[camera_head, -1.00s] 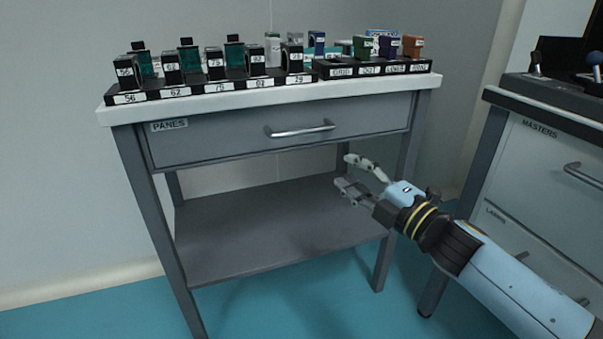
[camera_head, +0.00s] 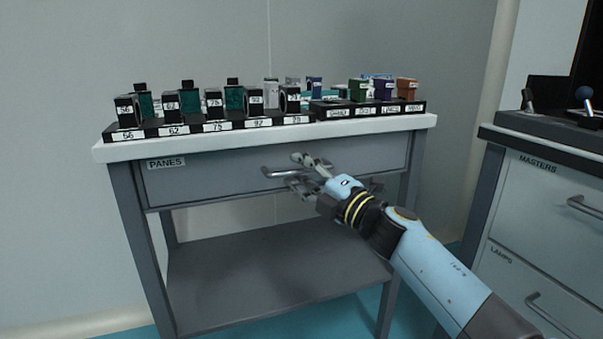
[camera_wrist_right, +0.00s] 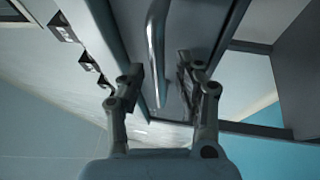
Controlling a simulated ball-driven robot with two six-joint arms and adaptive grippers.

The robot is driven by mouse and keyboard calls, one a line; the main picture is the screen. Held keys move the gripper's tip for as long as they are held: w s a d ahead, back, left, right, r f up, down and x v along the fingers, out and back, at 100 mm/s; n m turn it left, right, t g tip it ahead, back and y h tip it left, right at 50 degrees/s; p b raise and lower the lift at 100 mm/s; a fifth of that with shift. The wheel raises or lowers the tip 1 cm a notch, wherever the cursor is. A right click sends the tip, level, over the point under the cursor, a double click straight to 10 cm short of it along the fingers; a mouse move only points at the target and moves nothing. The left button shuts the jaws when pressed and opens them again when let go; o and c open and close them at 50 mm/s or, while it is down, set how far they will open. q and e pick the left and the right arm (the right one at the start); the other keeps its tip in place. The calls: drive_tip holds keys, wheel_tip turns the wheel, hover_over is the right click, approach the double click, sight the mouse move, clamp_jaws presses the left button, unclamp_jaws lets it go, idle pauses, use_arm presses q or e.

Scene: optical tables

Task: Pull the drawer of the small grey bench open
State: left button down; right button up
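The small grey bench (camera_head: 130,151) has one drawer (camera_head: 225,178) labelled PANES, which looks closed, with a silver bar handle (camera_head: 280,173) across its front. My right gripper (camera_head: 303,173) is at the handle, its fingers hiding the handle's right part in the head view. In the right wrist view the gripper (camera_wrist_right: 158,85) is open, and the handle (camera_wrist_right: 155,50) runs between and beyond its two fingers. I cannot tell whether either finger touches it. My left gripper is not in view.
Labelled racks (camera_head: 215,127) with black-framed panes and coloured blocks stand on the bench top. The lower shelf (camera_head: 270,272) is empty. A second cabinet (camera_head: 535,210) labelled MASTERS stands at the right, with a gap between.

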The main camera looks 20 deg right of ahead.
clamp_jaws()
idle(0.6)
